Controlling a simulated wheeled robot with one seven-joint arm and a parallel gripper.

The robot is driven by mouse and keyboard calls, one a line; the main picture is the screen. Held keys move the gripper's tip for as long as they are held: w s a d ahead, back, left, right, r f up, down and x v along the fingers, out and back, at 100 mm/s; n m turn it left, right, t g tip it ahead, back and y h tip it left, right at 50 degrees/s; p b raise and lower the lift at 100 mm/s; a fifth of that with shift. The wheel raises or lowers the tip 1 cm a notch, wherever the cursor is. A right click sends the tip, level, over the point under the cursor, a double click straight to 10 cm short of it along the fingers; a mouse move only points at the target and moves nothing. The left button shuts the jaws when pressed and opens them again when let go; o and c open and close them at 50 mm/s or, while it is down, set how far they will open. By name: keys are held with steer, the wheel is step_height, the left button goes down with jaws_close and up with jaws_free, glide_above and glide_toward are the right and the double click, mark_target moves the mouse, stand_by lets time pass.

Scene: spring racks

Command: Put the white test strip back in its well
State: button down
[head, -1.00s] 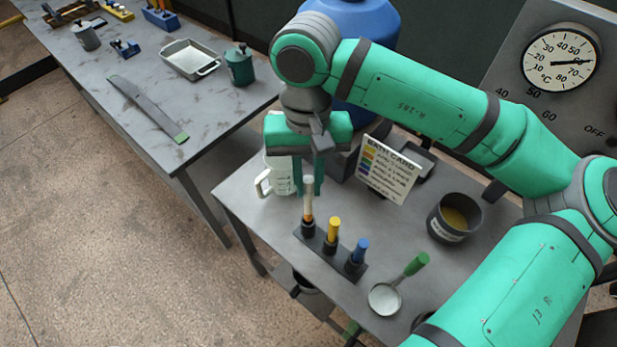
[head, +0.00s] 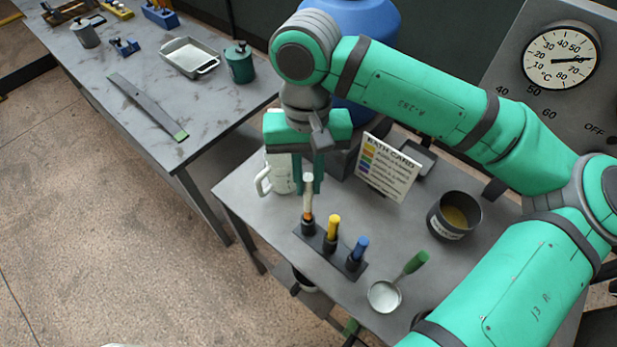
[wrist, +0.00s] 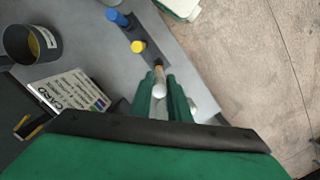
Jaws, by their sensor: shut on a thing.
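The white test strip (head: 308,187) stands nearly upright at the left end of the dark well rack (head: 345,262), with its orange-brown lower part at the leftmost well. Whether its foot is inside the well or just above it I cannot tell for sure. My gripper (head: 307,180) points down over that well and is shut on the strip's white upper part. In the wrist view the strip (wrist: 159,88) shows between my green fingers. A yellow-topped strip (head: 333,226) stands in the middle well and a blue-topped strip (head: 360,249) in the right well.
A white jug (head: 280,174) stands close behind my gripper. The bath card (head: 388,167) stands to its right. A dark pot (head: 454,216) and a green-handled ladle (head: 385,295) lie farther right. A second bench (head: 150,80) is at the left.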

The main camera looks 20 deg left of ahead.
mark_target(308, 202)
steer(key=shift+f, duration=4.1)
steer(key=c, duration=1.6)
jaws_free()
steer(key=shift+r, duration=0.1)
steer(key=r, duration=0.7)
steer(key=w+r, duration=0.1)
steer(key=r, duration=0.2)
steer(key=shift+a+r, duration=0.25)
steer(key=shift+w, duration=0.1)
